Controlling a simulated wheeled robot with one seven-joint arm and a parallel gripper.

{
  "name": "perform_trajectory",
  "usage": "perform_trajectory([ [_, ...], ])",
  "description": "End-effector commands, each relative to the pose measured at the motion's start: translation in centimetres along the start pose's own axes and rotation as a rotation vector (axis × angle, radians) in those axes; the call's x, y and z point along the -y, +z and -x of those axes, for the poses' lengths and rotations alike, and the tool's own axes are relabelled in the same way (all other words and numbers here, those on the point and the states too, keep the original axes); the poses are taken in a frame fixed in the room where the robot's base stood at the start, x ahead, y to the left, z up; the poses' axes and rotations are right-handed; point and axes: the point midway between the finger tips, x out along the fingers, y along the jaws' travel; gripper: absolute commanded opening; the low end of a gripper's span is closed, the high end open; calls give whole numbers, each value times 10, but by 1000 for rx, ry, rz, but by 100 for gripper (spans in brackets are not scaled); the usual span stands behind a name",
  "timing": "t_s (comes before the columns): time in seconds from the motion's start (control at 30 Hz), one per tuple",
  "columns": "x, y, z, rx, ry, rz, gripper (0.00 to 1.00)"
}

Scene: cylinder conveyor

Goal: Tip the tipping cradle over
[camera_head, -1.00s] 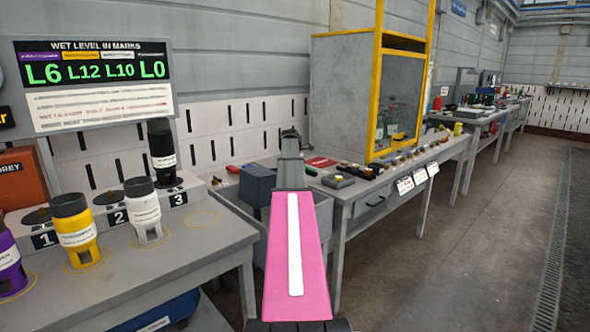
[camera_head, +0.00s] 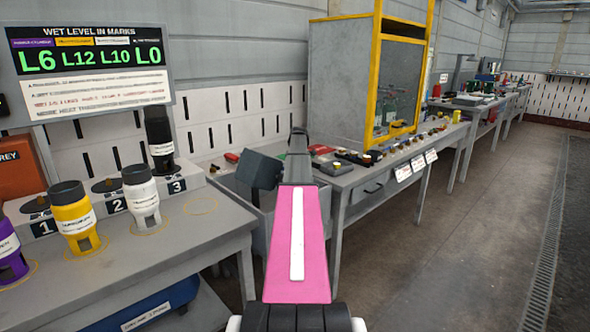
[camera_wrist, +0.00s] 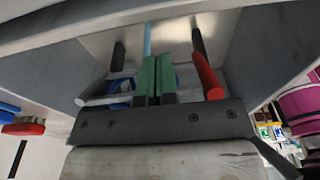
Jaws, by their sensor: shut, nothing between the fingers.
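In the head view a dark grey box-like part, seemingly the tipping cradle (camera_head: 260,169), sits tilted over a grey open bin (camera_head: 258,220), just left of my pink arm. My arm hides part of both. In the wrist view my gripper (camera_wrist: 155,80) shows as two green fingers side by side, shut with nothing between them. They point into a grey-walled space holding several coloured rods, among them a red rod (camera_wrist: 207,76) and a black rod (camera_wrist: 118,55). I cannot tell whether the fingers touch the cradle.
A bench at left carries a yellow cylinder (camera_head: 74,216), a white cylinder (camera_head: 141,196) and a black cylinder (camera_head: 159,143). A second bench (camera_head: 350,182) at right holds small parts and a yellow-framed cabinet (camera_head: 350,85). The floor at right is clear.

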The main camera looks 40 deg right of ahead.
Motion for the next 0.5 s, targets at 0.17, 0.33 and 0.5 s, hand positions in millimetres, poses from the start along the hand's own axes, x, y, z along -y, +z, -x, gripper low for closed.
perform_trajectory([
  [0.17,0,0,-5,-33,0,0,0],
  [0.33,0,-1,-7,-48,0,0,0],
  [0.5,0,-1,-8,-52,0,0,0],
])
